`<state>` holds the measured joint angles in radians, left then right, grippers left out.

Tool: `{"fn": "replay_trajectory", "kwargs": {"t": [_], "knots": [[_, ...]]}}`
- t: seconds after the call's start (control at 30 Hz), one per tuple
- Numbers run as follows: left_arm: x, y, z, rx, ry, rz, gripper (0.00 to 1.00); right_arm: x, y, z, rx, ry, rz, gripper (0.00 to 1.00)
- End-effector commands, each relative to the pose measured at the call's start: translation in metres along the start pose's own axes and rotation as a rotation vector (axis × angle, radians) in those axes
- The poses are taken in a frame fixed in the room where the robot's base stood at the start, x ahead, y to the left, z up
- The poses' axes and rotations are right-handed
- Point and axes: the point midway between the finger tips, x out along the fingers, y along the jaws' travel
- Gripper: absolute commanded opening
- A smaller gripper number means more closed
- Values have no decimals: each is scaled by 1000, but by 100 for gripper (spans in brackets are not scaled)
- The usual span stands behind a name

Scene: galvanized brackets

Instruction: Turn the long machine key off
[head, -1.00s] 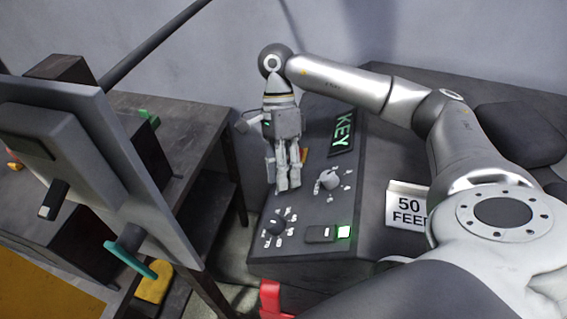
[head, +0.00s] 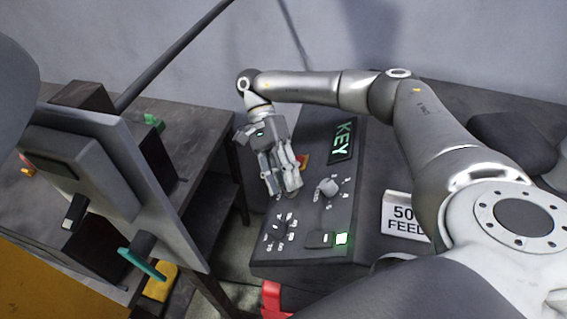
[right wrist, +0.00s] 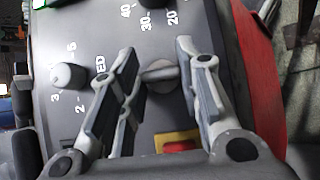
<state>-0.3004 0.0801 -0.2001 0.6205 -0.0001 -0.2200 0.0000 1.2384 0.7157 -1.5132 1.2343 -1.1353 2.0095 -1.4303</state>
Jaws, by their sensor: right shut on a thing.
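My right gripper (head: 283,188) is over the upper left part of the dark sloped control panel (head: 342,212). In the right wrist view, its two fingers (right wrist: 160,62) stand either side of a grey key-like handle (right wrist: 160,78) on the panel, and it is shut on this handle. The handle's exact angle is hard to tell. In the head view the fingers hide it. A sign reading KEY (head: 342,141) lies on the panel just right of the gripper. My left gripper is not in view.
A round knob (head: 328,187) with a scale is right of the fingers. A red-and-yellow button (right wrist: 180,142) is close beside the fingers. A "50 FEED" sign (head: 405,215) stands at the right.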

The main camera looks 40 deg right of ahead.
Motion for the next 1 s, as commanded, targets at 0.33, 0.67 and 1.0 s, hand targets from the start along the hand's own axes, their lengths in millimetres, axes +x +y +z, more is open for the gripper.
{"fn": "replay_trajectory", "kwargs": {"t": [0.33, 0.67, 1.0], "knots": [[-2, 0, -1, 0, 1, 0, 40, -1, 0, 0, -18, 1, 11, 8], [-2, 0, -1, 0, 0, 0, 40, -1, 0, 0, -17, 1, 11, 50], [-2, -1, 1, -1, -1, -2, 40, -1, 0, 0, -16, 0, 12, 54]]}}
